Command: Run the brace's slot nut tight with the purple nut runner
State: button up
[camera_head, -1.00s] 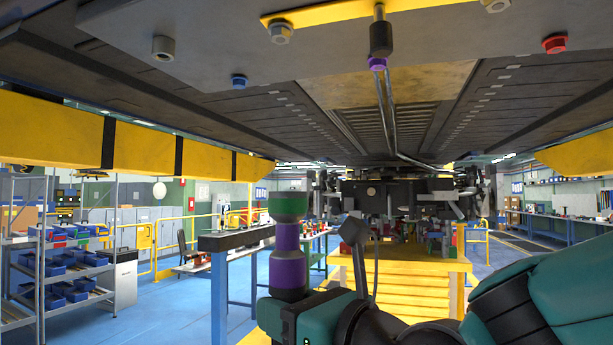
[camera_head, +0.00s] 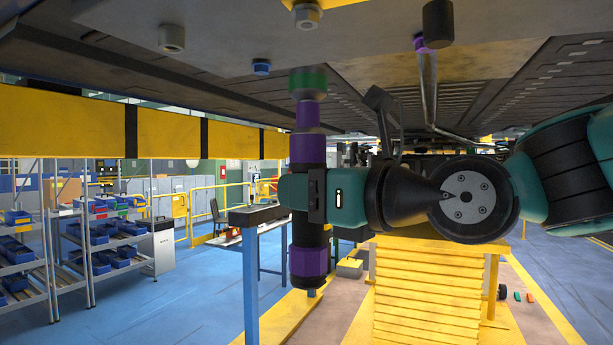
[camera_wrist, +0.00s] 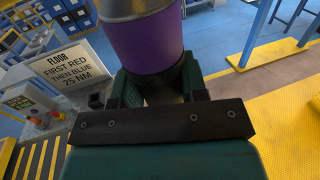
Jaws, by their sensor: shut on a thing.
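The purple nut runner (camera_head: 308,148) stands about upright in my gripper (camera_head: 300,192), with a green socket (camera_head: 307,82) at its top and a black and purple lower end. In the wrist view its purple body (camera_wrist: 150,42) rises between my shut fingers (camera_wrist: 160,92). A piece of the yellow brace (camera_head: 345,3) shows at the top edge under the car body. A grey hex nut (camera_head: 307,17) hangs under it, almost straight above the socket in the picture, with a gap between them. I cannot tell whether this is the slot nut.
The dark underbody spans overhead, with a grey round fitting (camera_head: 172,38), a blue bolt (camera_head: 261,67) and a black cylinder (camera_head: 438,24). A yellow beam (camera_head: 60,122) runs at left. A sign (camera_wrist: 68,66) reads "FLOOR FIRST RED THEN BLUE 25 NM". A blue-legged table (camera_head: 250,285) stands behind the runner.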

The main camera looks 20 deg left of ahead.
aim_at(322, 142)
jog(key=shift+r+p, duration=0.15)
jog(key=shift+p, duration=0.15)
notch_tip(322, 142, up, 5)
jog(key=p, duration=0.5)
jog(key=shift+r+p, duration=0.2)
jog(key=shift+p, duration=0.1)
jog(key=shift+f, duration=0.15)
dwell(0.4)
jog(key=shift+f, duration=0.25)
jog(key=shift+r+p, duration=0.3)
jog(key=shift+p, duration=0.05)
dwell(0.9)
